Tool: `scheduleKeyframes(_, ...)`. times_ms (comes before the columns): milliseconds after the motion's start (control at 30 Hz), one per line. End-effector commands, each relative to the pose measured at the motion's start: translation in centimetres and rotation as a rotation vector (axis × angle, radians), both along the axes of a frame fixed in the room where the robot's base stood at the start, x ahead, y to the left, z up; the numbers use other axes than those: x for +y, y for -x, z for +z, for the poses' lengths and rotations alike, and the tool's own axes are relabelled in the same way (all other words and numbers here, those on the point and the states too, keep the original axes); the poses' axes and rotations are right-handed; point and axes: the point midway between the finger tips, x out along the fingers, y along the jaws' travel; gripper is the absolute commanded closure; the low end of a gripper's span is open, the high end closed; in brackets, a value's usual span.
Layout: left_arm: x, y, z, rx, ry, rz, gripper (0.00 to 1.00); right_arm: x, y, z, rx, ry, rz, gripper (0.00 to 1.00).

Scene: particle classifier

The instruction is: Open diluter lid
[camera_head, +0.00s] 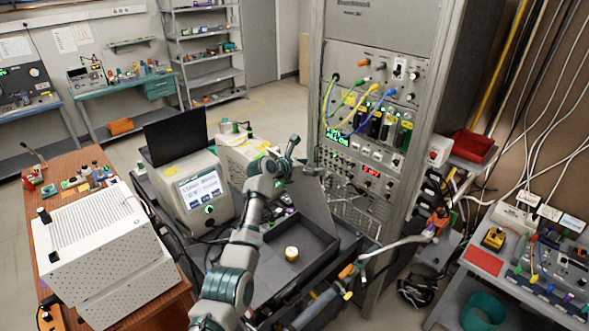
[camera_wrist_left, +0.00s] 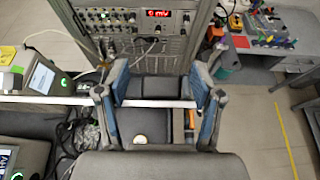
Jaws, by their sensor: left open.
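I cannot tell for certain which part is the diluter lid. A dark open-topped box (camera_head: 272,275) stands at the centre, with a small yellow round piece (camera_head: 291,254) inside. A flat grey panel (camera_head: 318,208) stands tilted up at its back; it may be the lid. My left gripper (camera_head: 300,160) is open just beyond and above this panel, its fingers apart. In the left wrist view the gripper (camera_wrist_left: 160,85) shows with a dark flat surface between its fingers; I cannot tell whether they touch it. The box (camera_wrist_left: 165,127) shows below. My right gripper is out of view.
A white device with a lit screen (camera_head: 200,187) and a black upright panel (camera_head: 175,135) stand left of the box. A tall instrument rack (camera_head: 340,35) with cables rises close behind my gripper. A white perforated case (camera_head: 100,240) sits on the wooden bench at left.

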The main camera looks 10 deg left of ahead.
Motion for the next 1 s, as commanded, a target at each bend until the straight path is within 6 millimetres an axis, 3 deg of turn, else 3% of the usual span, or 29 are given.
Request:
scheduleKeyframes(533, 4.7, 6.6, 3.3, 0.001, -0.002, 0.003, 0.33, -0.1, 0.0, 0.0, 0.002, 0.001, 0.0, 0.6)
scheduleKeyframes(1000, 5.3, 7.5, 3.7, 0.003, -0.004, 0.001, 0.33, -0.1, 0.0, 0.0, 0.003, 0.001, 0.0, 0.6)
